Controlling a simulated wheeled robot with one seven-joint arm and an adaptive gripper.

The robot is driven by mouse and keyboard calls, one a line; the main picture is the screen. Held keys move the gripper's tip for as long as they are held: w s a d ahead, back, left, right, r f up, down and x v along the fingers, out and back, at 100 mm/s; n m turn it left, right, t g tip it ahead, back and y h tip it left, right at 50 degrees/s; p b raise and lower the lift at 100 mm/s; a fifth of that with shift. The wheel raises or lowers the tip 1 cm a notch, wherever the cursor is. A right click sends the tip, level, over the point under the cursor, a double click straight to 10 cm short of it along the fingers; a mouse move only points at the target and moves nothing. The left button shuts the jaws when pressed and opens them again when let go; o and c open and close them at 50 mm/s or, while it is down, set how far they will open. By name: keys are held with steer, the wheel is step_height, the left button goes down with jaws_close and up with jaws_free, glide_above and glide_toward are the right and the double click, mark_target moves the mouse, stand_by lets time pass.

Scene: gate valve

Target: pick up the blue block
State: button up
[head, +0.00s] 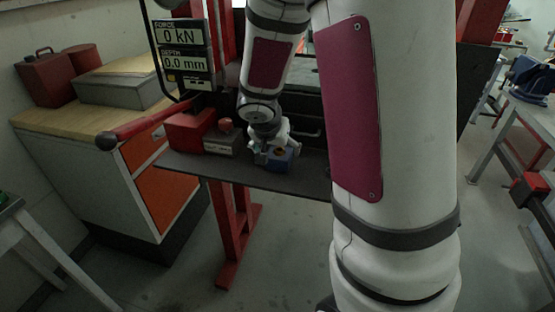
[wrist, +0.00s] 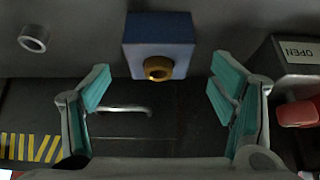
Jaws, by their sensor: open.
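The blue block (wrist: 160,35) is in the upper middle of the wrist view, with a brass-coloured round fitting (wrist: 158,68) on its near face. My gripper (wrist: 160,90) is open, its two teal-padded fingers spread wide to the left and right. The block lies beyond and between the fingertips, and neither finger is seen touching it. In the head view the block (head: 283,163) sits on the dark table, partly hidden by my gripper (head: 268,153), which is right at it.
A box marked OPEN (wrist: 300,60) with a red knob (wrist: 298,113) stands at the right of the wrist view. A small metal ring (wrist: 34,38) lies at the left. The dark table (head: 190,170) stands on red legs, with a cabinet (head: 110,150) to its left.

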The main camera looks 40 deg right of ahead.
mark_target(278, 151)
steer(key=x, duration=0.4)
steer(key=shift+f+b, duration=0.2)
steer(key=shift+b, duration=0.1)
steer(key=shift+d, duration=0.1)
steer(key=c, duration=1.6)
steer(key=shift+r, duration=0.1)
jaws_close()
